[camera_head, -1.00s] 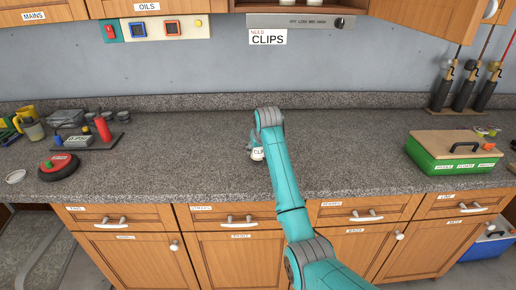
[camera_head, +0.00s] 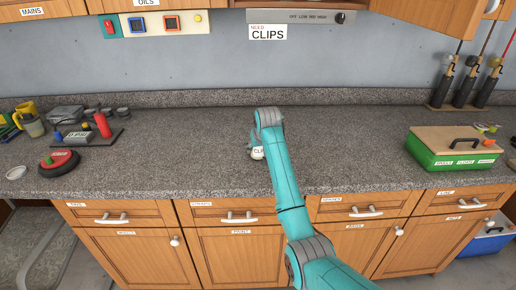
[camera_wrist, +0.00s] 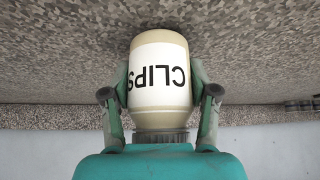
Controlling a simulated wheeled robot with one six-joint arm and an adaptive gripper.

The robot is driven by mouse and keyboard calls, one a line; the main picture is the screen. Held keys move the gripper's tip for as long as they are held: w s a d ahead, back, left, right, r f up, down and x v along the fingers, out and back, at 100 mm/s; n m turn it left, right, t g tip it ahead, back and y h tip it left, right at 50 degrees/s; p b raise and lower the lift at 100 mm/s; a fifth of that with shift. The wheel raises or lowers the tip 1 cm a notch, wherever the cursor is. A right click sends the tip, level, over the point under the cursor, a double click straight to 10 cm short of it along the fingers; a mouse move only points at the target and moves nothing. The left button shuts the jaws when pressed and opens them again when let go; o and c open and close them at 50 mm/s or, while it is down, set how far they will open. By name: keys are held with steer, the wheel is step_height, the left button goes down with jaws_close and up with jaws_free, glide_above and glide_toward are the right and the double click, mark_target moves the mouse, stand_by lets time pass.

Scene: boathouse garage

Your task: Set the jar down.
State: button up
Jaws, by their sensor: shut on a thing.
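The jar (camera_wrist: 160,75) fills the middle of the wrist view, with a cream body, a white label reading CLIPS and a dark ribbed lid. The label appears upside down there. My gripper (camera_wrist: 161,95) is shut on the jar, one finger on each side. In the head view a small part of the jar (camera_head: 258,153) shows beside my arm, over the middle of the speckled counter (camera_head: 190,150). My arm hides most of the jar and gripper there. I cannot tell whether the jar's base touches the counter.
A green box (camera_head: 455,150) with a wooden lid stands at the right, near fishing rods (camera_head: 463,85). At the left are a red round case (camera_head: 59,162), a dark tray with a red bottle (camera_head: 102,125), and a yellow jug (camera_head: 28,118). The counter around the jar is clear.

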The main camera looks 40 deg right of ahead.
steer(key=shift+f, duration=0.15)
steer(key=o, duration=1.4)
steer(key=v, duration=1.2)
jaws_close()
stand_by(0.6)
steer(key=shift+s, duration=0.1)
